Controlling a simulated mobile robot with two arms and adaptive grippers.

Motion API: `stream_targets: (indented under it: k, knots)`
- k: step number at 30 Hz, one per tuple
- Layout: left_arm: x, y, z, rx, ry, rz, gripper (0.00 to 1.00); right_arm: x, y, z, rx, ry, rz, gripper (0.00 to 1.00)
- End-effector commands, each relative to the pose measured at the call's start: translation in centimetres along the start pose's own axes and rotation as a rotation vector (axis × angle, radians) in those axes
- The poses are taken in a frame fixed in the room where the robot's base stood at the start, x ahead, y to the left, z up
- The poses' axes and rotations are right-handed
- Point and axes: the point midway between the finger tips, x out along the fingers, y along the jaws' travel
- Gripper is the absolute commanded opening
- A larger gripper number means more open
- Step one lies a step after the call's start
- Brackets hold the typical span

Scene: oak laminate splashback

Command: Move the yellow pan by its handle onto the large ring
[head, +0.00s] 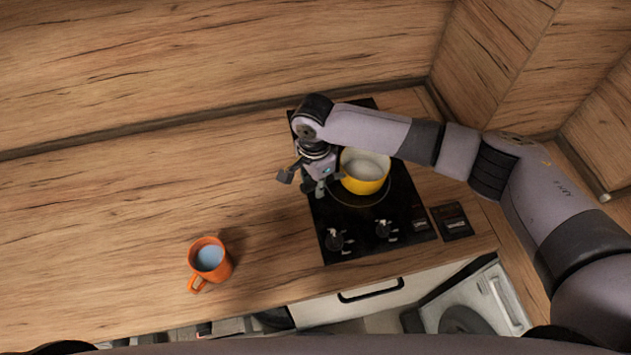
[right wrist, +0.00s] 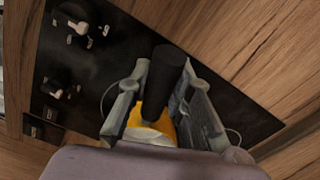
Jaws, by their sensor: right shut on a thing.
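The yellow pan (head: 365,186) is upright over the black hob (head: 408,205) in the head view, partly behind my right arm. A thin ring (head: 360,206) shows around its near side; I cannot tell whether the pan touches the hob. In the right wrist view, the pan's yellow side (right wrist: 134,117) shows below its dark handle (right wrist: 167,72). My right gripper (head: 303,184) is at the pan's left, shut on the handle, with a finger on each side in the wrist view. Any other ring is hidden by my arm. My left gripper is out of view.
An orange mug (head: 222,268) with pale blue contents stands on the wooden counter (head: 130,220), left of the hob. Knobs (head: 383,229) line the hob's front. A small dark panel (head: 452,221) lies to its right. Wooden walls bound the back and right; the left counter is clear.

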Motion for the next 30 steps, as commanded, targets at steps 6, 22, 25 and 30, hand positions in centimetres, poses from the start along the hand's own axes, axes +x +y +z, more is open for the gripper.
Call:
stream_targets:
  k: [6,22,25,30]
  knots:
    - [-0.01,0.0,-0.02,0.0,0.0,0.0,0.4,-0.05,-0.07,-0.01,0.0,0.001,-0.002,0.0]
    - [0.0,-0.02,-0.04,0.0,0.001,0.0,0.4,0.04,0.0,-0.01,0.0,0.0,0.0,0.43]
    - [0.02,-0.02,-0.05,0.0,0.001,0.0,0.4,0.15,0.08,0.02,0.0,-0.001,0.002,0.43]
    - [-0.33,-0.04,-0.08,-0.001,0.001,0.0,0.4,0.02,0.07,0.52,-0.001,-0.002,0.002,0.43]
